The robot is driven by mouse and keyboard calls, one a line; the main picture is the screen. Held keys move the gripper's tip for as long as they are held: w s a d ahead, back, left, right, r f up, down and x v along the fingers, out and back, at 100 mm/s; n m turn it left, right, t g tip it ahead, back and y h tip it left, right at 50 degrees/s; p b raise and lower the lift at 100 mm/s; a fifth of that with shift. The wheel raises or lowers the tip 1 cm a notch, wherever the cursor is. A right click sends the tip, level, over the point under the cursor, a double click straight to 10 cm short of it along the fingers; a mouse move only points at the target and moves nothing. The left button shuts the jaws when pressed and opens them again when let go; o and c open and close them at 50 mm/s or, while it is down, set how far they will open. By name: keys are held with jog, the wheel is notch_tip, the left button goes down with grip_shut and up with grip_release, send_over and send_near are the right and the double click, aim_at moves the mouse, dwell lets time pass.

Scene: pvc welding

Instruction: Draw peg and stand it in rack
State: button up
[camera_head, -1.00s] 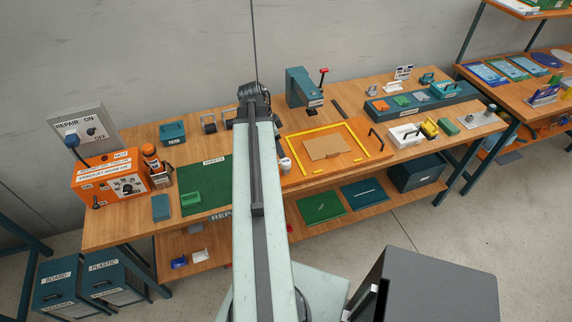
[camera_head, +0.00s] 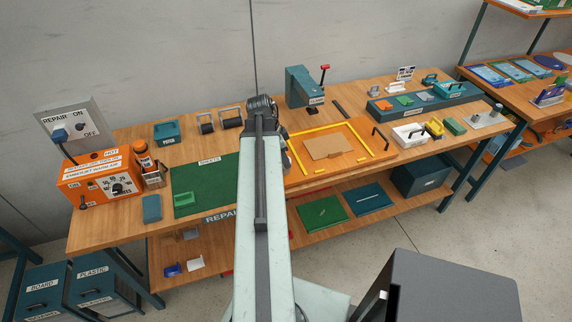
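My arm reaches away over the bench, and its dark wrist joint shows at the far end. My gripper (camera_head: 287,160) is mostly hidden behind the arm; only a dark edge shows beside the yellow-framed board, and its fingers cannot be made out. I cannot pick out the peg for sure; a grey upright post (camera_head: 496,110) stands on a pale plate at the bench's right end. The rack is not certain either; two small dark frames (camera_head: 218,121) stand at the back left, and a small wooden holder (camera_head: 153,177) stands by the orange box.
The bench (camera_head: 110,232) carries an orange control box (camera_head: 100,175), a green mat (camera_head: 205,185), a yellow-framed board (camera_head: 340,170), a teal press (camera_head: 303,85), a white tray (camera_head: 408,134) and a long teal block (camera_head: 420,103). Bins stand below left.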

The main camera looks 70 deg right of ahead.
grip_shut()
jog(key=shift+r+p, duration=0.7)
jog(key=shift+r+p, duration=1.85)
jog(key=shift+s+f, duration=0.1)
jog(key=shift+s, duration=0.05)
